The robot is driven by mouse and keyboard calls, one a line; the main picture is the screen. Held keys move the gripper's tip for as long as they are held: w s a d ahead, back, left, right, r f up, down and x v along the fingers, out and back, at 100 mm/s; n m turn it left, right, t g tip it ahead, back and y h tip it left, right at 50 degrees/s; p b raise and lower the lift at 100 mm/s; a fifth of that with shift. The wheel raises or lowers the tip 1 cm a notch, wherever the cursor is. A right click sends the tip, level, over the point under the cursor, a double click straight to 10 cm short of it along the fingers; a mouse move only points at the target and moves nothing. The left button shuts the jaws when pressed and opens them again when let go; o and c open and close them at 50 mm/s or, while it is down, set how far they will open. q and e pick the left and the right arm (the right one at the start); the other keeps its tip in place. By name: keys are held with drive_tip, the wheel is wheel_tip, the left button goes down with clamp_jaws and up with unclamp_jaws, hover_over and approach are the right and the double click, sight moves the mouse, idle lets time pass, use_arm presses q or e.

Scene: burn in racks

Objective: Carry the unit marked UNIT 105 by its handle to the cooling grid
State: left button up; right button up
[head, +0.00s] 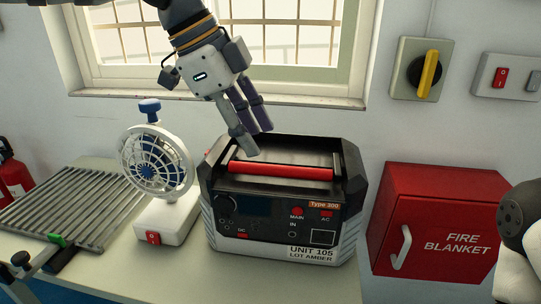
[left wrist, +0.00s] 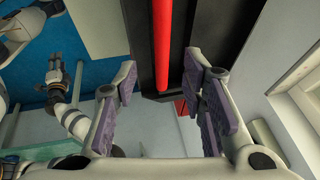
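The unit marked UNIT 105 (head: 275,210) is a black and grey box with a red bar handle (head: 281,172) along its top. It stands on the bench, and the handle also shows in the left wrist view (left wrist: 162,48). My left gripper (head: 257,140) is just above the handle, pointing down. In the left wrist view its fingers (left wrist: 163,105) are wide apart and empty, one on either side of the handle's line. The cooling grid (head: 75,205), a ribbed metal rack, lies bare at the left. My right gripper seems to show small in the left wrist view (left wrist: 54,72); its fingers are unclear.
A white fan (head: 156,165) on a base with a red switch stands between the grid and the unit. A red fire blanket box (head: 437,220) is on the wall at the right. A green and black clamp-like part (head: 62,256) is at the grid's front edge.

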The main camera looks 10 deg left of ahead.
sight(273, 166)
use_arm(q)
drive_tip(key=x, duration=0.7)
drive_tip(key=shift+w, duration=0.15)
drive_tip(key=c, duration=0.9)
